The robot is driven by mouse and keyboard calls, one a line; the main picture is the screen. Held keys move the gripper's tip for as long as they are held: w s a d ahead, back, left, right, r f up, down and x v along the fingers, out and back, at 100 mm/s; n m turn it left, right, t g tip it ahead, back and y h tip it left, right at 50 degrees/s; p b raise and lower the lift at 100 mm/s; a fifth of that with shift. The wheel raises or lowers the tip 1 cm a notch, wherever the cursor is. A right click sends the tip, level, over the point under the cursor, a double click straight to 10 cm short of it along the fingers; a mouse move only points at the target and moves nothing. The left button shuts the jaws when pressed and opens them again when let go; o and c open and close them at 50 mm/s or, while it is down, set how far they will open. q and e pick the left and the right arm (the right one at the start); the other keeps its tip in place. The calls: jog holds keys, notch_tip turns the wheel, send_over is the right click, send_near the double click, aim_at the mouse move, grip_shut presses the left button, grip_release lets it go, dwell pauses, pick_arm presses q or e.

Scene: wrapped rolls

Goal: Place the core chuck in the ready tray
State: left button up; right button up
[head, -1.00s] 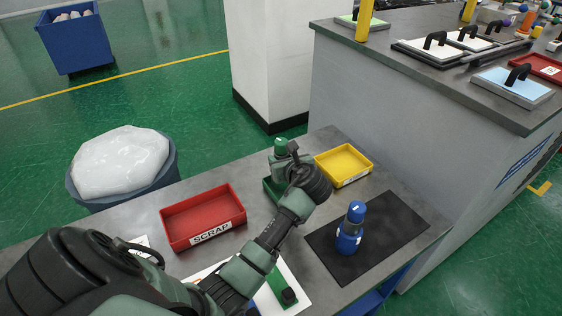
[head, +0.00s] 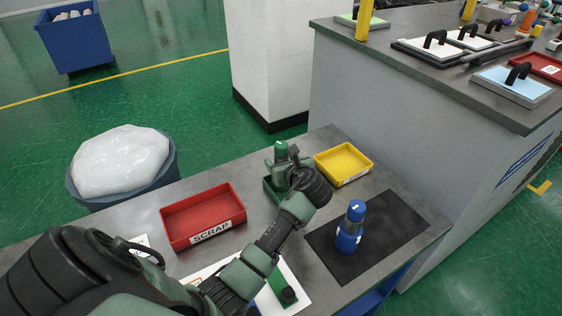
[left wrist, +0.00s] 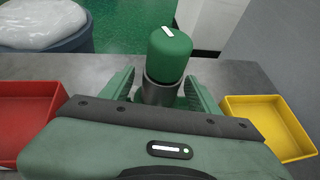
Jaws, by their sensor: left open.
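A core chuck with a green cap and a grey metal collar (head: 281,151) stands upright at the green tray (head: 269,187). The tray is mostly hidden behind my left arm. My left gripper (head: 283,163) is at the chuck. In the left wrist view the chuck (left wrist: 168,57) stands between the two green fingers of the gripper (left wrist: 160,92), which are apart on either side of it. The chuck's lower end is hidden by the gripper body. My right gripper is out of view.
A red SCRAP tray (head: 202,217) lies left of the green tray and a yellow tray (head: 343,163) lies right of it. A white sheet with a green item (head: 275,288) lies at the front. A lined bin (head: 122,165) stands beyond the table.

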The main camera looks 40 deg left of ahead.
pick_arm(q)
jog(key=v, duration=1.1)
jog(key=shift+d+b, duration=0.2)
jog(key=shift+b, duration=0.2)
